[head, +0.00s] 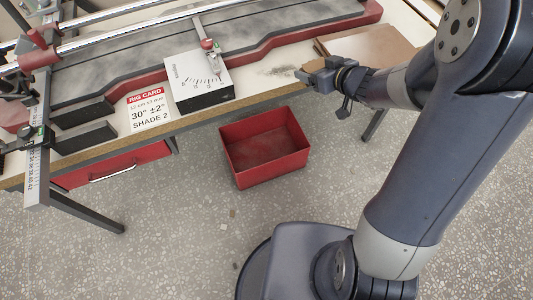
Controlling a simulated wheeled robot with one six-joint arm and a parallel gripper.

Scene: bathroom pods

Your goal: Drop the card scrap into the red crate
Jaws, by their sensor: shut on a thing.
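The red crate (289,163) stands open on the floor in front of the bench, and its inside looks empty. My gripper (304,76) is over the bench's front edge, up and to the right of the crate in the picture. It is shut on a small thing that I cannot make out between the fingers. I cannot pick out the card scrap with certainty anywhere in this view.
The bench (262,99) carries a long cutting rig (130,60), a white angle-scale block (198,82), a printed rig card (148,110) and flat brown boards (375,48). A red drawer (115,165) sits below. Bench legs stand either side of the crate. The speckled floor is mostly clear.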

